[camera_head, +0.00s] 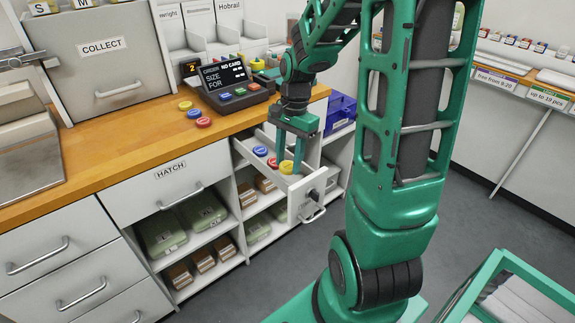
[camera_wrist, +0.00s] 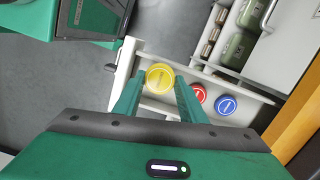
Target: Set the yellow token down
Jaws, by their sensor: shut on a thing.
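The yellow token (camera_head: 287,167) is a round disc between the two fingers of my gripper (camera_head: 291,158), which is shut on it. In the wrist view the yellow token (camera_wrist: 160,77) shows between the fingertips (camera_wrist: 158,83). It is over the front part of a narrow open drawer (camera_head: 303,194); I cannot tell whether it touches the drawer floor. A red token (camera_head: 273,162) and a blue token (camera_head: 260,151) lie in the same drawer behind it. They also show to the right in the wrist view, red (camera_wrist: 198,92) then blue (camera_wrist: 226,104).
Yellow, blue and red tokens (camera_head: 203,122) lie on the wooden counter (camera_head: 140,135) beside a dark terminal (camera_head: 228,84). Drawers and open shelves with green boxes (camera_head: 162,233) stand below. A blue bin (camera_head: 341,110) is right of the drawer. Grey floor is free in front.

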